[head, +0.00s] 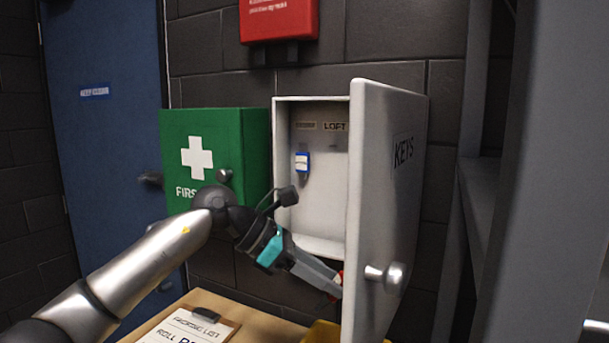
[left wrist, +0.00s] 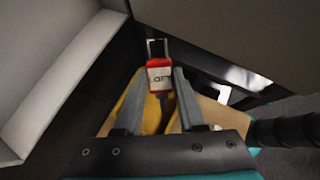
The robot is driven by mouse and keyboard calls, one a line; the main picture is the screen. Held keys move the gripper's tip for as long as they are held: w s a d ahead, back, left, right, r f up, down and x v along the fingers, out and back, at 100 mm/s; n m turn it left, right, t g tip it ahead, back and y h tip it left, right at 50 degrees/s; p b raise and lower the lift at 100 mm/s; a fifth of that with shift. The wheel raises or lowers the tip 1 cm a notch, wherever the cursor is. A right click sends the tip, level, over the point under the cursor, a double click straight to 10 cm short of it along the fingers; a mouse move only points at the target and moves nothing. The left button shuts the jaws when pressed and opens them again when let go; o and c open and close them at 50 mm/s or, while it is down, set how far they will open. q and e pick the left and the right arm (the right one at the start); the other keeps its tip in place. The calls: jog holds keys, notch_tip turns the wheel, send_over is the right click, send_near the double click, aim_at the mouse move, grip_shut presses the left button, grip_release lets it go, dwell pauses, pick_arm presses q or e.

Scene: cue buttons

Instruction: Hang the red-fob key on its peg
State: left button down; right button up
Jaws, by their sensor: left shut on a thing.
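The red-fob key is in my left gripper (head: 336,284). In the left wrist view its red fob (left wrist: 157,64), with a white label whose text is only partly readable, sits between the fingertips (left wrist: 156,80), and a grey metal part stands beyond it. In the head view only a sliver of red shows beside the cabinet door. The white key cabinet (head: 283,155) is open. Inside, a blue-fob key (head: 302,162) hangs at the left below a dark label. A LOFT label (head: 334,127) is to its right, with no key seen below it. My left gripper is low, by the door's inner side.
The open cabinet door (head: 385,190), marked KEYS, projects toward me, with a round knob (head: 385,275). A green first-aid box (head: 245,150) is to the left. Below are a wooden table (head: 255,325), a clipboard (head: 185,328) and a yellow object (head: 322,333). A red box (head: 280,20) is above.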

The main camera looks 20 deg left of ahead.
pick_arm(q)
jog(key=w+a+r+n+t+p, duration=0.2)
jog(key=w+r+n+t, duration=0.35)
jog(key=r+t, duration=0.25)
jog(key=n+t+y+p, duration=0.1)
jog(key=n+t+y, duration=0.15)
jog(key=t, duration=0.25)
send_near(336, 162)
jog(key=s+r, duration=0.1)
jog(key=s, duration=0.2)
jog(key=shift+n, duration=0.4)
jog(key=shift+w+a+f+p+x, duration=0.1)
jog(key=shift+a+p+x, duration=0.05)
jog(key=shift+p+x, duration=0.9)
jog(key=shift+w+a+f+p+x, duration=0.15)
jog(key=shift+p+x, duration=0.55)
jog(key=shift+x, duration=0.75)
jog(key=shift+a+p+x, duration=0.2)
jog(key=shift+p+x, duration=0.65)
jog(key=shift+x, duration=0.4)
jog(key=shift+w+d+f+b, duration=0.1)
jog(key=shift+w+f+b, duration=0.15)
jog(key=shift+b, duration=0.15)
jog(key=shift+w+b, duration=0.3)
jog(key=shift+b, duration=0.1)
jog(key=shift+c, duration=2.1)
grip_release()
